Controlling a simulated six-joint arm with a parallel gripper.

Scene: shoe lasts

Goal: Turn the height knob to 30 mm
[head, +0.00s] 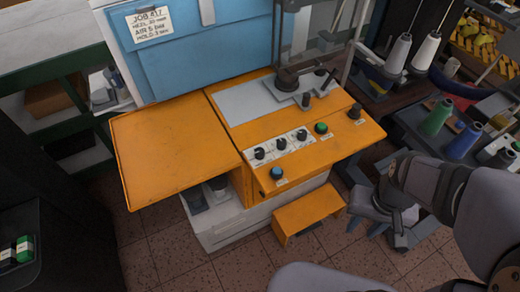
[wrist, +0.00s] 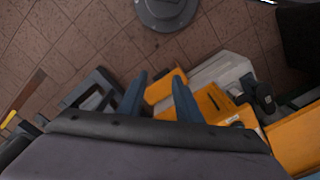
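Another black knob (head: 355,111) sits at the panel's right end. My gripper (wrist: 158,92) is open and empty, its two blue-grey fingers apart in the wrist view. In the head view my arm's end is right of the machine, beyond the panel's edge and touching no knob.
A sign (head: 149,24) on the blue housing reads JOB 417, with a heel line that seems to say 30 mm. An orange step (head: 308,211) stands below; thread cones (head: 437,117) are at right.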

